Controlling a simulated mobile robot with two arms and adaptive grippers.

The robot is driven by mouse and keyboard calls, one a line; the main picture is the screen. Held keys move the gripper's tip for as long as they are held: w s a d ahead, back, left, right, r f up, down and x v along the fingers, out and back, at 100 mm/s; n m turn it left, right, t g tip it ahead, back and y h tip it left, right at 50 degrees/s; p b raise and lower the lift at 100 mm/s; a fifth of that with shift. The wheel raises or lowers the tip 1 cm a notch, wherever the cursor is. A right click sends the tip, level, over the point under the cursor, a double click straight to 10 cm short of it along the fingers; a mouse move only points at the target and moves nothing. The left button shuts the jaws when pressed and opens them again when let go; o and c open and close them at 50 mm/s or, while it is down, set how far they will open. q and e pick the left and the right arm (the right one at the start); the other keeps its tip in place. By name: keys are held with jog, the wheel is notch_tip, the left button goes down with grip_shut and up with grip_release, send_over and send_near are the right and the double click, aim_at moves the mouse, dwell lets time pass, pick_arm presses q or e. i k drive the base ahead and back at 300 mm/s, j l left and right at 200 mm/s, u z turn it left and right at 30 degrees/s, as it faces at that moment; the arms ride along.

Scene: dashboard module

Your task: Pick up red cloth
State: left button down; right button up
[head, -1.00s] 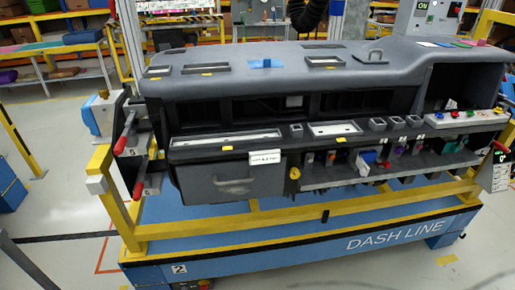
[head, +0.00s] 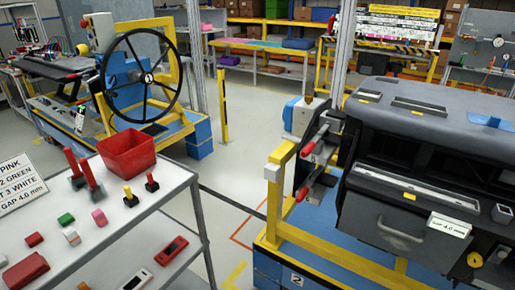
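A dark red, flat, soft-edged item (head: 25,270) lies on the near left of the white cart top (head: 125,222). It looks like a folded red cloth, though I cannot be certain. A smaller red block (head: 33,240) lies just behind it. Neither of my grippers is in view, and nothing is seen touching the red item.
A red bin (head: 127,155), red-handled tools (head: 86,172) and small coloured blocks share the cart top. The dashboard module (head: 425,150) on its yellow and blue frame stands at right. Clear floor (head: 228,195) lies between cart and frame. A steering wheel rig (head: 140,79) stands behind.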

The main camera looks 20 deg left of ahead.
aim_at(16, 278)
jog(key=u, duration=2.35)
